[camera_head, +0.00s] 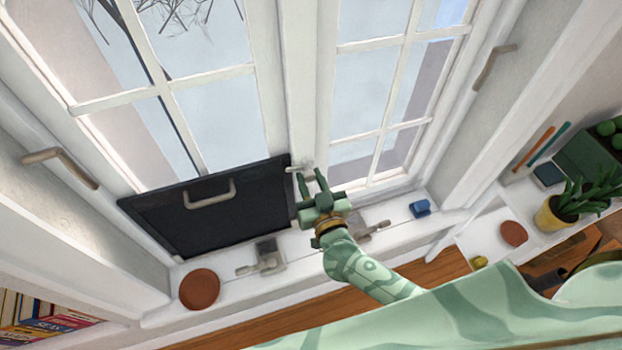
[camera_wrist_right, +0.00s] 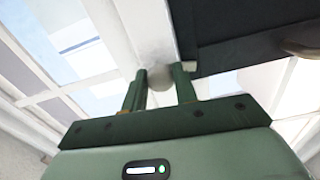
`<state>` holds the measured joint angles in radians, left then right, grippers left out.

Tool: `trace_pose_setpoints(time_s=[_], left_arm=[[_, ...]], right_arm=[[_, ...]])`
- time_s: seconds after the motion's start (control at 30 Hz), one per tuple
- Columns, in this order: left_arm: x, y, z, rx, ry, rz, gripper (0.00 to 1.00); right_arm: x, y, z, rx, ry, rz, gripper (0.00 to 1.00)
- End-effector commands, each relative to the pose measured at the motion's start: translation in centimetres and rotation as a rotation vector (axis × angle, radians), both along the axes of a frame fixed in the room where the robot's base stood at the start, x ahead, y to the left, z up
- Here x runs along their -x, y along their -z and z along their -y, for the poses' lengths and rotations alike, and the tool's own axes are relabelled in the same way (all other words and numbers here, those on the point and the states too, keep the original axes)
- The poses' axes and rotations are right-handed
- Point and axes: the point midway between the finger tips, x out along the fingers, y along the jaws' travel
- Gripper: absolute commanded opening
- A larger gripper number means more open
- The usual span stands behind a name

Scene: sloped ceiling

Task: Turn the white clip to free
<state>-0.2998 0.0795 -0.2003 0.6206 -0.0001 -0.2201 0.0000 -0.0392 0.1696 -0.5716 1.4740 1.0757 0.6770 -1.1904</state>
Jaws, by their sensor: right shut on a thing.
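The white clip (camera_head: 304,168) sits on the white window post (camera_head: 300,75), by the top right corner of a dark panel (camera_head: 170,213) with a grey handle. My right gripper (camera_head: 313,180) reaches up to it from below, its fingers on the clip. In the right wrist view, the pale rounded clip (camera_wrist_right: 160,77) is between the two green fingertips (camera_wrist_right: 160,88), and my right gripper is shut on it. The fingers hide part of the clip. My left gripper is not in view.
On the white sill are a brown disc (camera_head: 200,289), a metal latch (camera_head: 262,259), another latch (camera_head: 370,231) partly behind my right gripper, and a blue block (camera_head: 420,208). A potted plant (camera_head: 570,205) stands at the right. Window handles (camera_head: 495,66) jut out at both sides.

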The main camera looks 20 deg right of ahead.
Motion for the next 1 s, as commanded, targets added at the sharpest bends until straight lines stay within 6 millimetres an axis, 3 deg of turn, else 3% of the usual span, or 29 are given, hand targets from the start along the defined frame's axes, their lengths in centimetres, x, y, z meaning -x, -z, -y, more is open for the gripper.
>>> trace_pose_setpoints(time_s=[1.0], left_arm=[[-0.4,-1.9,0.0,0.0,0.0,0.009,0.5]], right_arm=[[0.0,0.0,-0.1,-0.894,0.001,-0.032,0.06]])
